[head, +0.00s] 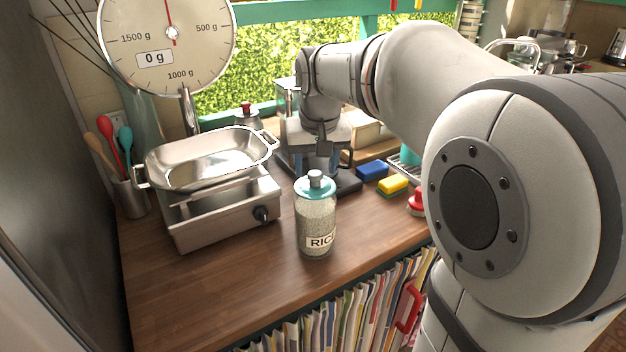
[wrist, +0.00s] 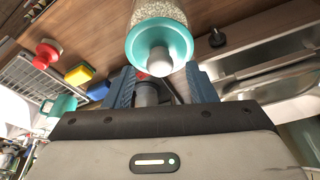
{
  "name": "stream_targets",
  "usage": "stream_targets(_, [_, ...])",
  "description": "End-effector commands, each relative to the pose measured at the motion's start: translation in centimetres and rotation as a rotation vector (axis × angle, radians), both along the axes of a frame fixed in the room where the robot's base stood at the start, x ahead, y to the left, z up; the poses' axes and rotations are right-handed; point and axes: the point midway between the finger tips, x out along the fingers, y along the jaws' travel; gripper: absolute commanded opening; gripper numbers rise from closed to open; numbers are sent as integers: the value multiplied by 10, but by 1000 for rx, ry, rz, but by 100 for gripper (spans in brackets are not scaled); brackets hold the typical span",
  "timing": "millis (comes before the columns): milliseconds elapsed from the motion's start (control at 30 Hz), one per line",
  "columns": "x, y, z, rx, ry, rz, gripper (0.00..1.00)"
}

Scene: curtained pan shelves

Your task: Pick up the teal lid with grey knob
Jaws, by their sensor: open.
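The teal lid (head: 315,188) with its grey knob (head: 315,177) sits on a glass jar labelled RICE (head: 316,225), which stands upright on the wooden counter. In the wrist view the lid (wrist: 178,38) and its knob (wrist: 158,62) show near the top middle, with the jar of grains (wrist: 157,10) beyond. My gripper (head: 320,165) is behind the jar in the head view, partly hidden by it. In the wrist view my gripper (wrist: 158,84) is open, with its blue fingers to either side of the knob's line and nothing held. I cannot tell the exact gap to the knob.
A scale with a metal pan (head: 208,162) stands left of the jar. Blue (head: 372,171) and yellow (head: 393,185) sponges and a red-knobbed item (head: 416,200) lie to the right. A utensil cup (head: 133,198) stands far left. The front counter is clear.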

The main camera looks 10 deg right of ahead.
Motion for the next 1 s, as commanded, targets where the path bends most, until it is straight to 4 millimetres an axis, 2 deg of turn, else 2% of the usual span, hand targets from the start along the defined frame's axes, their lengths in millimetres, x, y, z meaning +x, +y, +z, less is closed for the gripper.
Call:
stream_targets(133, [4, 0, -16, 0, 2, 0, 51])
stream_targets(400, [6, 0, -19, 0, -1, 1, 51])
stream_targets(1000, [6, 1, -19, 0, -1, 2, 3])
